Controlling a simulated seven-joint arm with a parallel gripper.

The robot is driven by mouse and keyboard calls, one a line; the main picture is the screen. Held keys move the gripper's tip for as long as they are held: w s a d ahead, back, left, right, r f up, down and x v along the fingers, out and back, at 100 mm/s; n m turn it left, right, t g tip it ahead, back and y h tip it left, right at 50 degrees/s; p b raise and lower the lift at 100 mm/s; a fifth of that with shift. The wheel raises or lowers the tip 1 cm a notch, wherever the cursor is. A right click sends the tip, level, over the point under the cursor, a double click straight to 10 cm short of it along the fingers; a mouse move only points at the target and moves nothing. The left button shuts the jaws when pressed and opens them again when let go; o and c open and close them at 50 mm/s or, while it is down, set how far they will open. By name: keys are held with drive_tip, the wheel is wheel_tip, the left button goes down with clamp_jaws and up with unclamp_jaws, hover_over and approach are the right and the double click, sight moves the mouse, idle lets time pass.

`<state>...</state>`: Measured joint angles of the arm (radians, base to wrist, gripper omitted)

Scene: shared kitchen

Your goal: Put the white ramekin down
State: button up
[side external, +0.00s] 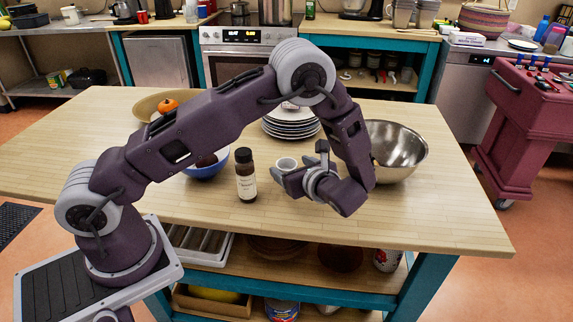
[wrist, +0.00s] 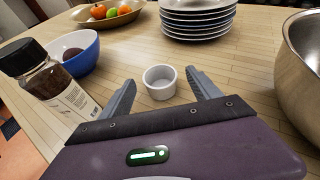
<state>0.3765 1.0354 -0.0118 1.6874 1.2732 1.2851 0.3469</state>
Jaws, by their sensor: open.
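The white ramekin (wrist: 159,83) is small, round and empty. It stands upright on the wooden table, and it also shows in the side external view (side external: 286,163), partly hidden by my gripper. My gripper (wrist: 160,80) is open, with one finger on each side of the ramekin in the wrist view. Gaps show between the ramekin and both fingers. In the side external view my gripper (side external: 281,177) is low over the table, close to the ramekin. I cannot tell how far the fingertips are above the wood.
A dark spice jar (side external: 246,176) stands left of the ramekin. A blue bowl (wrist: 82,54) is behind it. A plate stack (side external: 291,122) stands at the back and a metal bowl (side external: 397,150) at the right. The front right of the wooden table (side external: 430,218) is clear.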

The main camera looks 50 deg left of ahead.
drive_tip(key=v, duration=0.8)
drive_tip(key=s+a+r+n+g+h, duration=0.3)
drive_tip(key=s+r+n+h, duration=0.4)
drive_tip(key=s+r+n, duration=0.5)
drive_tip(key=s+d+r+n+t+h, duration=0.2)
drive_tip(key=s+d+r+n+h, duration=0.1)
drive_tip(key=s, duration=0.3)
drive_tip(key=s+d+r+n+t+h, duration=0.3)
drive_tip(key=s+n, duration=0.1)
drive_tip(key=s, duration=0.2)
drive_tip(key=shift+n+t, duration=0.3)
